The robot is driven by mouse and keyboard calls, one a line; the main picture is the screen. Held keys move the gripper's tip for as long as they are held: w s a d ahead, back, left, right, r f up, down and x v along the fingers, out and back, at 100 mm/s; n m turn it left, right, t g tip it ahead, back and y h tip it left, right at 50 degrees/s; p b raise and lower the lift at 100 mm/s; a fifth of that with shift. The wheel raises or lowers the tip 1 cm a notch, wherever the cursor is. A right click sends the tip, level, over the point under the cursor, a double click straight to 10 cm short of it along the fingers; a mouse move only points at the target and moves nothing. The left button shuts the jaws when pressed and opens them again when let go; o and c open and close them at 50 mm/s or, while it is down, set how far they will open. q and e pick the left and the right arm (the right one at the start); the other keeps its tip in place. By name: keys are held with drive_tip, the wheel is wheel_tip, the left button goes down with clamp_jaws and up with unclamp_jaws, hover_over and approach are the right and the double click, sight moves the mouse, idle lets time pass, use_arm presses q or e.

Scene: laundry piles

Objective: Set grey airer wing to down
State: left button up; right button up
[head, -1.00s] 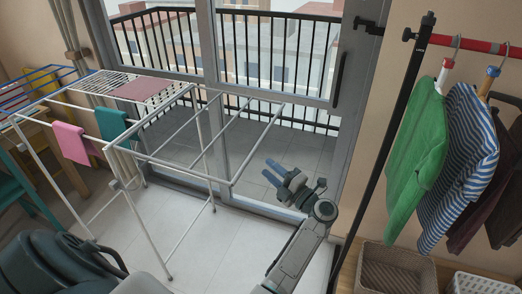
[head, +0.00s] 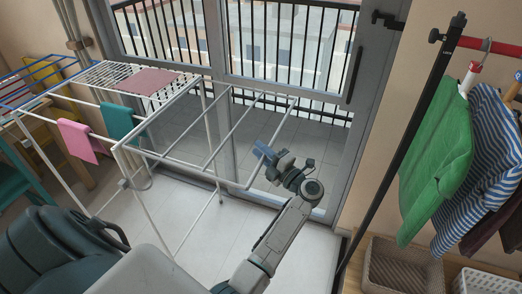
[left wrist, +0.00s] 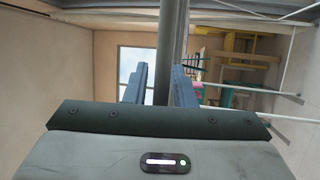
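The airer stands at the left to middle of the head view, with a white mesh top (head: 110,76). Its grey wing (head: 180,167), an open frame of thin rails, sticks out to the right, raised and roughly level. My left gripper (head: 263,149) is at the wing's outer end rail, fingers pointing up and left. Whether it touches the rail I cannot tell. In the left wrist view its two blue-grey fingers (left wrist: 158,88) are apart. A grey upright bar shows behind the gap between them. My right gripper is not in view.
A pink cloth (head: 78,140), a teal cloth (head: 118,122) and a mauve cloth (head: 148,81) hang or lie on the airer. A glass balcony door is behind. A clothes rack (head: 400,150) and baskets (head: 402,265) stand at the right. The tiled floor below the wing is clear.

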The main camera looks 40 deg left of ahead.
use_arm(q)
clamp_jaws()
